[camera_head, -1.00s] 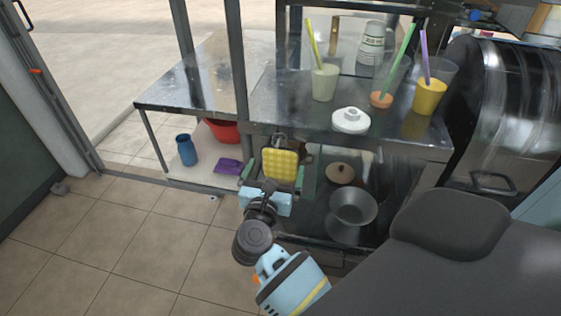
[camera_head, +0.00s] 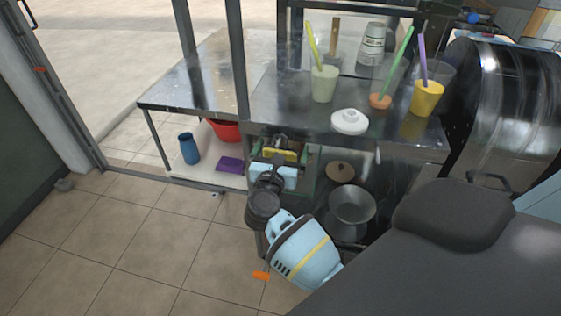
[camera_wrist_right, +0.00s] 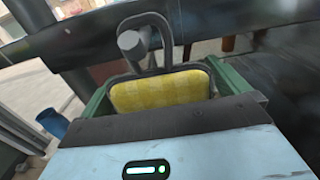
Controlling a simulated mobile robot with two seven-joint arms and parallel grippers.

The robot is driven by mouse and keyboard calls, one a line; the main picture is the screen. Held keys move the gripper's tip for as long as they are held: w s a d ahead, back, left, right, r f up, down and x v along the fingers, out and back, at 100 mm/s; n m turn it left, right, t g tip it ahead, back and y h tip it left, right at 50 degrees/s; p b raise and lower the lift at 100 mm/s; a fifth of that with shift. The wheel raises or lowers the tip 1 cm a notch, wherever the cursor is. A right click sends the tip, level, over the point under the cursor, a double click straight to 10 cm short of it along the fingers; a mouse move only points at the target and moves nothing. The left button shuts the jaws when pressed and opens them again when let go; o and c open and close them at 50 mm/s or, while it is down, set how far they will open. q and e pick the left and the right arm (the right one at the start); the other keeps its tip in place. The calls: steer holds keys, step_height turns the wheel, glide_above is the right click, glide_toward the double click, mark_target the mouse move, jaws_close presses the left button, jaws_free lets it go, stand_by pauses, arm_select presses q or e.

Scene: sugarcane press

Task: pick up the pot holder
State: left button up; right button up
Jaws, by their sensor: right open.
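The pot holder (camera_head: 282,154) is yellow and hangs under the front edge of the steel table. In the right wrist view it is a checked yellow pad (camera_wrist_right: 160,92) with a dark rim, below a dark loop and a round peg. My right gripper (camera_head: 281,165) is open at the pot holder, with a green finger on either side of it. The right gripper's body hides the pad's lower part in both views. I cannot tell whether the fingers touch it. My left gripper is not in view.
The steel table (camera_head: 285,118) bears cups with straws and a white lid (camera_head: 349,121).

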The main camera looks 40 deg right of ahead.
steer(key=c, duration=0.8)
